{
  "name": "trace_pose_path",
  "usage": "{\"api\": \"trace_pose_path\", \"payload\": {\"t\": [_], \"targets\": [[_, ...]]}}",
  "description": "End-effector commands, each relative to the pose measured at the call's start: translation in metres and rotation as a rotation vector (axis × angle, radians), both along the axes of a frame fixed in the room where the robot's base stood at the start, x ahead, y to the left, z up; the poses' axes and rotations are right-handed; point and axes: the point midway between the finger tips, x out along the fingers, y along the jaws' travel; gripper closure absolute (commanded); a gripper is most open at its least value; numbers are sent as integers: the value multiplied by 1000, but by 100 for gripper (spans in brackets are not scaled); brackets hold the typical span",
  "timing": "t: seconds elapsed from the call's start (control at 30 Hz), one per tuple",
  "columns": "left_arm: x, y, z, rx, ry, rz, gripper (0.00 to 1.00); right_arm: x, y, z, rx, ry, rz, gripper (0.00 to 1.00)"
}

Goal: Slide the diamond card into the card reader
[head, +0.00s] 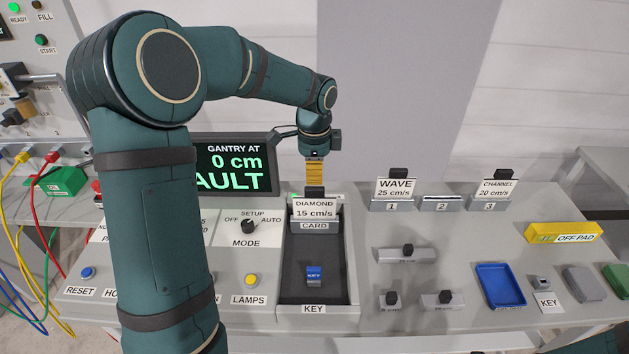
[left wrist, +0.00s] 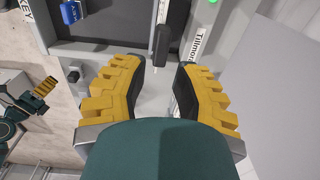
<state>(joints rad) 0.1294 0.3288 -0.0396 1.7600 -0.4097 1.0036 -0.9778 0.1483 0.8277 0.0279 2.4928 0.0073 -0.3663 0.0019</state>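The diamond card (head: 315,209), a white plate reading DIAMOND 15 cm/s with a black grip on top, stands upright at the card reader (head: 314,226), the grey block labelled CARD. How deep it sits in the slot is hard to tell. My left gripper (head: 315,172) points down just above and behind the card's grip. In the left wrist view my left gripper (left wrist: 160,78) is open, with the card's black grip (left wrist: 160,46) ahead of the gap and not clasped. My right gripper (left wrist: 42,88) shows small at the left edge there; its opening is unclear.
WAVE (head: 394,188) and CHANNEL (head: 495,189) cards stand in a rack at the right. A blue key (head: 314,275) lies in the dark tray before the reader. The gantry screen (head: 235,165) stands left of my gripper. A blue tray (head: 500,286) and yellow OFF PAD block (head: 563,233) are farther right.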

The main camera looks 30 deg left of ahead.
Motion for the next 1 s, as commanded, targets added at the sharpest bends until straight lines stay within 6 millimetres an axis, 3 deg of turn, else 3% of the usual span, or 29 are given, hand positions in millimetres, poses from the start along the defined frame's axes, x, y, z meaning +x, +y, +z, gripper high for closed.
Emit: {"api": "trace_pose_path", "payload": {"t": [0.2, 0.4, 1.0], "targets": [[-1, -1, 45, 0, -4, 1, 72, 0, 0, 0, 0, 0, 0, 53], [-2, -1, 70, -1, -1, 0, 72, 0, 0, 0, 0, 0, 0, 53], [-2, -2, 77, -1, 1, 0, 72, 0, 0, 0, 0, 0, 0, 53]]}}
